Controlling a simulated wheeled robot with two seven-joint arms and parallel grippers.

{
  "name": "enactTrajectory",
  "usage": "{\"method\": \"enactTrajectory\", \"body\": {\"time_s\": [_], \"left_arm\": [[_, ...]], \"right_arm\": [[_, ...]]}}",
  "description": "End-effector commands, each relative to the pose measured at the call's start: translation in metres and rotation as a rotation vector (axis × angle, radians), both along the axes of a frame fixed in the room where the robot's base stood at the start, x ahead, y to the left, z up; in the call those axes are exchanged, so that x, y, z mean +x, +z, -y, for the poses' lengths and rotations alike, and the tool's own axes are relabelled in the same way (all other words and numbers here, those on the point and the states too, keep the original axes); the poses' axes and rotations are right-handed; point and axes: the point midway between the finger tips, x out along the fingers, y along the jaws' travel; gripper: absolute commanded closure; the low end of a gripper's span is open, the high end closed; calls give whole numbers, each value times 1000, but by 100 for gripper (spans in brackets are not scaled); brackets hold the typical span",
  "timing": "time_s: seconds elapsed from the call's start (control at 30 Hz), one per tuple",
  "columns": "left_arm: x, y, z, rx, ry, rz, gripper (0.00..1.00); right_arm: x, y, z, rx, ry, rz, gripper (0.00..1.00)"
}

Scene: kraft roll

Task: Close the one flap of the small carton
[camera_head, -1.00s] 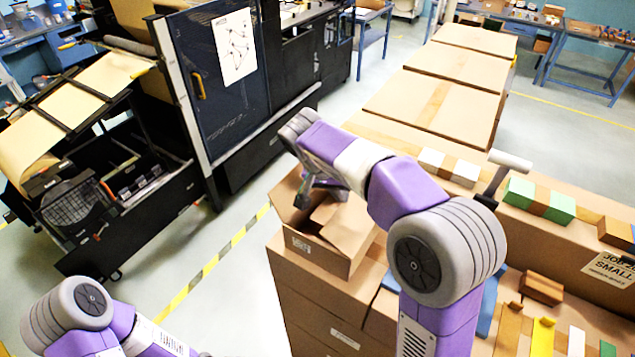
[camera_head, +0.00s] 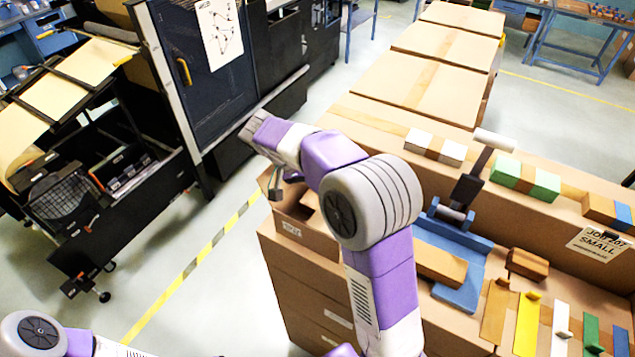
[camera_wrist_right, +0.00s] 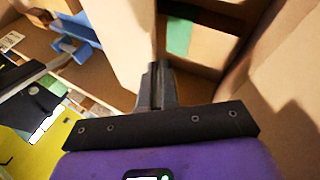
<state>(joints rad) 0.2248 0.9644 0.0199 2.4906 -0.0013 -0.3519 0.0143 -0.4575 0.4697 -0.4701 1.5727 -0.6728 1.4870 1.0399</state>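The small brown carton (camera_head: 298,228) sits at the near-left corner of the cardboard-covered bench in the head view. My right arm covers much of its top, so I cannot tell there how its flap lies. My right gripper (camera_head: 274,188) is at the carton's left side, partly hidden behind the wrist. In the right wrist view, its fingers (camera_wrist_right: 156,82) are together with nothing visible between them. Brown cardboard panels stand beyond and beside the fingers; a tan panel (camera_wrist_right: 122,40) is close to their left. Contact is unclear. My left gripper is outside the view.
A blue fixture (camera_head: 462,285) holds a brown block (camera_head: 440,264) right of my arm. Coloured strips lie at the front right. A white-and-brown box (camera_head: 436,146) and a green-and-brown box (camera_head: 525,178) stand on the ledge behind. A dark machine (camera_head: 210,75) stands at left.

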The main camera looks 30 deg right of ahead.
Motion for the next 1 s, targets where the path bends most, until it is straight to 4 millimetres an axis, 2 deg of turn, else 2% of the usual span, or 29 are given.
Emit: {"method": "enactTrajectory", "body": {"time_s": [0.37,0.77,1.0], "left_arm": [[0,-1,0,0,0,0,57],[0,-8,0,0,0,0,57],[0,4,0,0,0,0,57]], "right_arm": [[-1,-1,0,1,-2,-4,100],[-15,-3,8,1,-2,-5,100],[-15,10,7,1,-1,-3,100]]}}
